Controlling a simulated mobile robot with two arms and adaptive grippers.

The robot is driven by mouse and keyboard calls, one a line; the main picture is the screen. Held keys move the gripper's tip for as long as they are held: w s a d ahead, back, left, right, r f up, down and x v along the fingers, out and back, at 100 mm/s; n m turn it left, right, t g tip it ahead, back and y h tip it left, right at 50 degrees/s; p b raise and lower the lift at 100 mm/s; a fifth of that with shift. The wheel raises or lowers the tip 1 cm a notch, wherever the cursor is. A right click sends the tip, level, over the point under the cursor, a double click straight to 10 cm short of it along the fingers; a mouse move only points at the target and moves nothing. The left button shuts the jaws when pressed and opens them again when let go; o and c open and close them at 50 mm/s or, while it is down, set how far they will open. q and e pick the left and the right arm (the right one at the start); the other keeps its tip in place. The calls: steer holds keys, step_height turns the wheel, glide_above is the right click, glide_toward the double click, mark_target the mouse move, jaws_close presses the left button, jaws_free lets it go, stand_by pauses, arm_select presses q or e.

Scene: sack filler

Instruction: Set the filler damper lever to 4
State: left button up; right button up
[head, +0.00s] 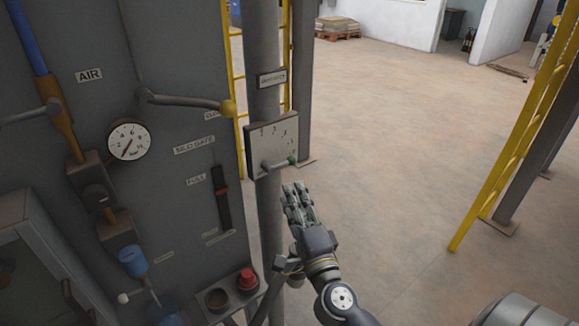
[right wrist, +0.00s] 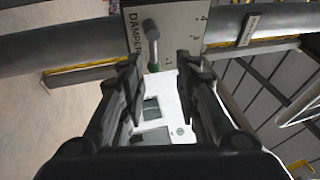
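The damper plate (head: 258,147) is a pale panel with numbers, fixed to a grey post in the head view. Its lever (head: 276,165) is a short grey bar with a green knob (head: 291,160), pointing right. In the right wrist view the plate (right wrist: 180,15) reads DAMPER, with 4 and 3 legible; the lever (right wrist: 151,40) points down the picture. The number it points at is unclear. My right gripper (head: 294,190) is just below the knob. In the right wrist view its fingers (right wrist: 161,68) are open, with the green knob between their tips, not gripped. My left gripper is not in view.
A grey cabinet at left carries a pressure gauge (head: 129,139), a yellow-tipped handle (head: 228,108), a silo gate slider (head: 222,195) and a red button (head: 247,278). A yellow ladder frame (head: 515,140) stands at right. The floor between is clear.

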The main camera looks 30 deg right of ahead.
steer(key=w+d+r+m+h+p, duration=0.1)
steer(key=w+d, duration=0.4)
steer(key=w, duration=0.5)
steer(key=shift+g+p, duration=0.4)
steer(key=shift+p, duration=0.15)
jaws_close()
